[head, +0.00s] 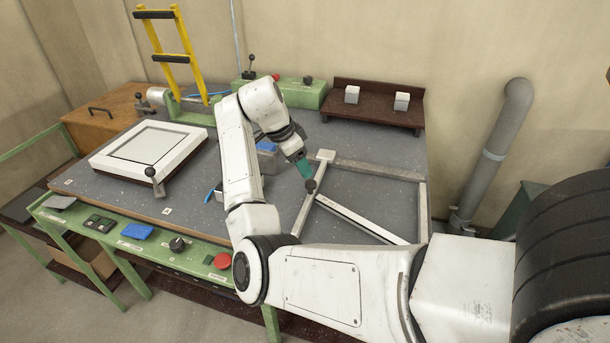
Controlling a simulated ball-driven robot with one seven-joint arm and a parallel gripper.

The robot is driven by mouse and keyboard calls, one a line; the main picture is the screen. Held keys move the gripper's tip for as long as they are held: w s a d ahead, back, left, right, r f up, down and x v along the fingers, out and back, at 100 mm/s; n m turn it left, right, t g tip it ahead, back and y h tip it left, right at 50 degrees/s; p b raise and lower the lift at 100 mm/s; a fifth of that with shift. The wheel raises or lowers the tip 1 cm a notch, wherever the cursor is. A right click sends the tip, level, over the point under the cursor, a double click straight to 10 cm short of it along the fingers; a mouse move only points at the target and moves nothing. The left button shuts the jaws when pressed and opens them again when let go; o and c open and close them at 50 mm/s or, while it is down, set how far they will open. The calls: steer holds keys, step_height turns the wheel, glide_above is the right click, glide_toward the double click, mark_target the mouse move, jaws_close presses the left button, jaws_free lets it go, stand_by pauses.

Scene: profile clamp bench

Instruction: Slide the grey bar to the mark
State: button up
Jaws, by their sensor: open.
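My gripper (304,169) is over the right part of the bench, pointing down, with a teal part at its end. Its jaws are too small here to show a gap. A dark round knob (311,186) shows just below it; I cannot tell whether they touch. Several light grey bars lie there: one slants down from a pale block (326,156), a paler one (362,219) runs diagonally to the lower right, one (375,169) lies along the back and one (423,211) at the right edge. I cannot tell which is the task's grey bar. I cannot make out the mark.
A white square frame (118,160) lies on the left of the bench, with a knobbed lever (153,178) at its corner. A brown shelf (372,116) with two pale blocks stands behind. A green front rail carries a red button (222,261). My arm hides the bench's middle and front.

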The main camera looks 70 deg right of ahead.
steer(key=shift+v, duration=1.5)
